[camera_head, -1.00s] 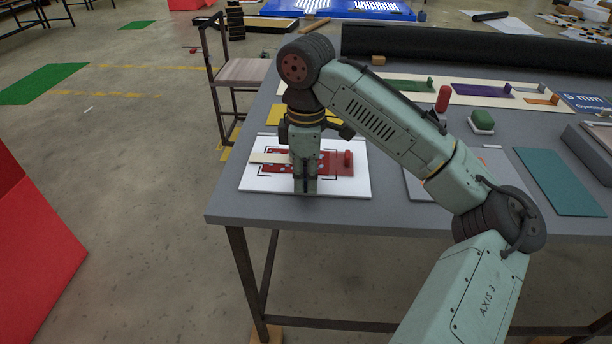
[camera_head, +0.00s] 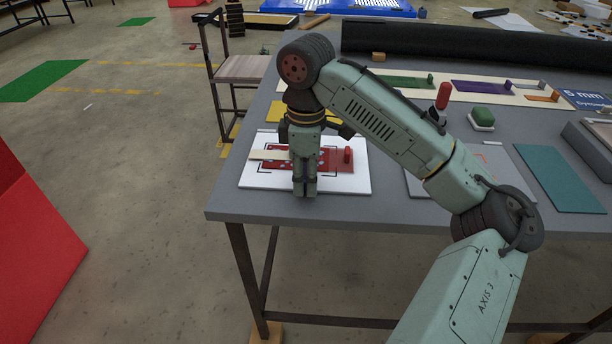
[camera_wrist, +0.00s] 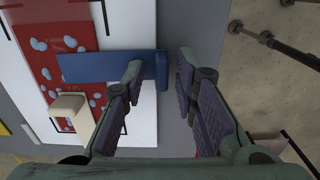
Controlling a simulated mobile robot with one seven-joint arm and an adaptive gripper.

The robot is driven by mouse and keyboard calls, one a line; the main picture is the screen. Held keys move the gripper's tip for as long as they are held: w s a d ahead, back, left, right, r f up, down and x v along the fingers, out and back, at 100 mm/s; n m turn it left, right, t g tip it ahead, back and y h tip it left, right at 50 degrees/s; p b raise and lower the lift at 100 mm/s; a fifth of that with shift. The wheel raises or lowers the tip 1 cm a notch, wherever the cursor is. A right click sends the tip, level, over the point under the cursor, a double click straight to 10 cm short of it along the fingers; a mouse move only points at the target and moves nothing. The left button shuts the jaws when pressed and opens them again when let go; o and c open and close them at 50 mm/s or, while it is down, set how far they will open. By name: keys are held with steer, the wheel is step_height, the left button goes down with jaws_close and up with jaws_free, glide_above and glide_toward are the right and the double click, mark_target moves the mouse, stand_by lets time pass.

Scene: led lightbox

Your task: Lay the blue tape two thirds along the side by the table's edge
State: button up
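The blue tape (camera_wrist: 100,67) shows in the wrist view as a flat strip with a raised tab at its right end. It reaches from the red panel (camera_wrist: 55,40) across the white board (camera_wrist: 125,25), with its tab end by the board's edge. My gripper (camera_wrist: 158,68) has its fingers apart, one on each side of the tab, with a gap visible on the right side. I cannot tell whether the left finger touches the tab. In the head view my gripper (camera_head: 305,192) points down at the front of the white board (camera_head: 255,181) and hides the blue tape.
A cream strip with a raised block (camera_wrist: 70,106) lies beside the blue tape. A red peg (camera_head: 347,156) stands on the red panel's right. The table's front edge (camera_head: 330,222) is close to the board. Grey table surface is clear left of the board.

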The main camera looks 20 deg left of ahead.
steer(key=shift+o, duration=0.2)
step_height(320, 180, up, 12)
stand_by(0.6)
stand_by(0.7)
